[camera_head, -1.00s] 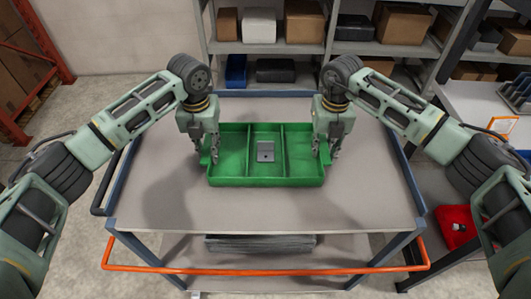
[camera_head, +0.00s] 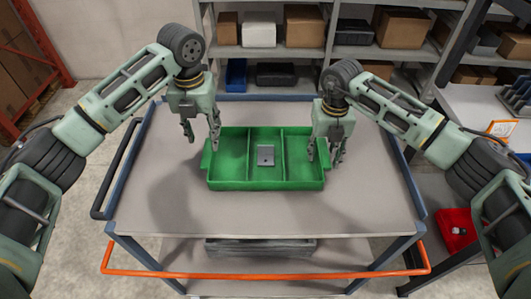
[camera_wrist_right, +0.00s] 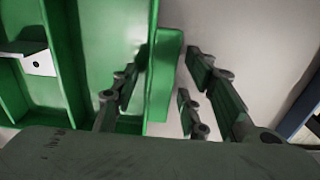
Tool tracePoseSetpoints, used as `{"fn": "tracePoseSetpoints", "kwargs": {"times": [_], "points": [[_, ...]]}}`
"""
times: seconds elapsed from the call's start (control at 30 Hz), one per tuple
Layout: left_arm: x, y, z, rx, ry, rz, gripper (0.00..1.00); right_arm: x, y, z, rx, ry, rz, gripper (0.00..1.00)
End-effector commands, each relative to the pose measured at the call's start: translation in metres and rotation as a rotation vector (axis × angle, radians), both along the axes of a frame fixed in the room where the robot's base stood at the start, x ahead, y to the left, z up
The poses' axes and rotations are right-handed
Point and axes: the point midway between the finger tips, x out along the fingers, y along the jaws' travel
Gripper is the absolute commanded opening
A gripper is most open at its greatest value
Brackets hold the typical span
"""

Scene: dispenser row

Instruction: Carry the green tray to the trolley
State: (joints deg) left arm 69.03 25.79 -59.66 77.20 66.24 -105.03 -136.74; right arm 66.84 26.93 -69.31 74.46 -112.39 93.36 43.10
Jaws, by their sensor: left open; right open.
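The green tray (camera_head: 228,184) sits flat on the grey top of the trolley (camera_head: 160,205). It has three compartments, and a small grey metal part (camera_head: 266,156) lies in the middle one. My left gripper (camera_head: 202,143) is open and empty, above and slightly left of the tray's left handle. My right gripper (camera_head: 326,158) is open at the tray's right end. In the right wrist view, its fingers are spread on either side of the tray's right handle (camera_wrist_right: 164,78), apart from it. The handle is partly hidden in the head view.
An orange bar (camera_head: 265,271) runs along the trolley's near side. A lower shelf holds a dark grey stack (camera_head: 260,246). Shelving with boxes (camera_head: 304,27) stands behind. A red bin (camera_head: 455,228) is at right. The trolley top is clear in front of the tray.

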Motion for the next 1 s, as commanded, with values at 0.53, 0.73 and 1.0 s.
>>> {"fn": "tracePoseSetpoints", "kwargs": {"times": [0.53, 0.73, 1.0], "points": [[0.0, 0.0, 0.045, 0.001, 0.0, 0.001, 0.41, 0.002, 0.0, 0.026, 0.001, -0.005, 0.0, 0.41], [0.0, 0.0, 0.045, 0.001, 0.0, 0.001, 0.41, 0.001, 0.0, 0.07, 0.0, -0.004, 0.001, 0.41], [0.0, 0.0, 0.045, 0.001, 0.0, 0.001, 0.41, 0.001, 0.0, 0.112, 0.001, -0.001, 0.0, 0.41]]}}
